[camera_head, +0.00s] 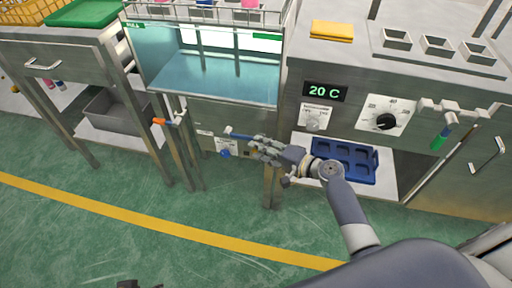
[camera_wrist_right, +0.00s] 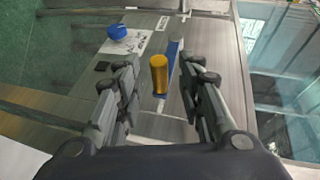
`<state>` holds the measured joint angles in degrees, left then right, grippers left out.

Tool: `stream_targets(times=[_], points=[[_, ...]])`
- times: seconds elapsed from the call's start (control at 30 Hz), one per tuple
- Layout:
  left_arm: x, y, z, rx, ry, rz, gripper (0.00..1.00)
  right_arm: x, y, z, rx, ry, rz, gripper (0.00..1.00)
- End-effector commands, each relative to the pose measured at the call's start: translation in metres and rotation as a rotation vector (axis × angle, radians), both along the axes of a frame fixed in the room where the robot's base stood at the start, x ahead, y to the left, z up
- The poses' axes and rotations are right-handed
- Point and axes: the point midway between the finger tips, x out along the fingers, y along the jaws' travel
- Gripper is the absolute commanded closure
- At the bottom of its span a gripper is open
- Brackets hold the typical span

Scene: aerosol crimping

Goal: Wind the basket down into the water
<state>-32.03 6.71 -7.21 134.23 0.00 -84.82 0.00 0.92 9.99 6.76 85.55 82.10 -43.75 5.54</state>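The wire basket (camera_head: 172,14) hangs above the tank at the top edge of the head view, with pink-capped items in it. The water (camera_head: 215,77) lies below it behind the tank's glass front. A blue crank arm (camera_head: 238,135) sits on the tank's lower front panel. In the right wrist view it carries an orange grip (camera_wrist_right: 159,73). My right gripper (camera_head: 257,147) is open, its fingers on either side of the orange grip with gaps visible. In the head view the gripper hides the grip. A dark shape at the bottom edge may be my left gripper (camera_head: 138,284).
A blue knob (camera_head: 225,153) is below the crank. An orange-tipped lever (camera_head: 160,121) sticks out at the tank's left. To the right are a temperature display (camera_head: 325,91) reading 20 C, a dial (camera_head: 385,121) and a blue tray (camera_head: 366,178). The green floor in front is clear.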

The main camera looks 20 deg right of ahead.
Motion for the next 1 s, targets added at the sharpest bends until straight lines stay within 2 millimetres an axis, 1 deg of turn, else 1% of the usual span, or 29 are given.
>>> stream_targets(times=[0.03, 0.1, 0.2, 0.5, 0.53, 0.57, 0.6, 0.67, 0.7, 1.0], points=[[-0.001, 0.0, 0.003, 0.0, -0.004, 0.0, 0.6, 0.006, 0.004, -0.003, 0.003, 0.0, 0.0, 0.65], [-0.002, 0.0, 0.006, 0.0, -0.005, 0.0, 0.6, 0.012, 0.008, -0.004, 0.001, -0.001, 0.0, 0.65], [-0.003, 0.001, 0.01, 0.0, -0.006, 0.001, 0.6, 0.017, 0.012, -0.006, -0.001, -0.001, -0.001, 0.65], [-0.003, 0.001, 0.011, 0.0, -0.006, 0.001, 0.6, 0.019, 0.013, -0.006, -0.001, 0.0, 0.0, 0.65], [-0.003, 0.001, 0.011, 0.0, -0.005, 0.001, 0.6, 0.019, 0.013, -0.006, -0.001, 0.0, 0.0, 0.67], [-0.003, 0.001, 0.011, 0.0, -0.006, 0.001, 0.6, 0.019, 0.013, -0.006, -0.001, 0.0, 0.0, 0.74], [-0.003, 0.001, 0.011, 0.0, -0.005, 0.001, 0.6, 0.019, 0.013, -0.006, -0.001, 0.0, 0.0, 0.83], [-0.003, 0.001, 0.011, 0.0, -0.005, 0.001, 0.6, 0.019, 0.013, -0.006, -0.001, 0.0, 0.0, 0.96], [-0.003, 0.001, 0.011, 0.0, -0.005, 0.001, 0.6, 0.019, 0.013, -0.007, -0.002, 0.001, 0.0, 1.0], [-0.002, 0.001, 0.012, -0.001, -0.008, 0.001, 0.6, 0.019, 0.013, -0.007, -0.01, 0.007, 0.0, 1.0]])
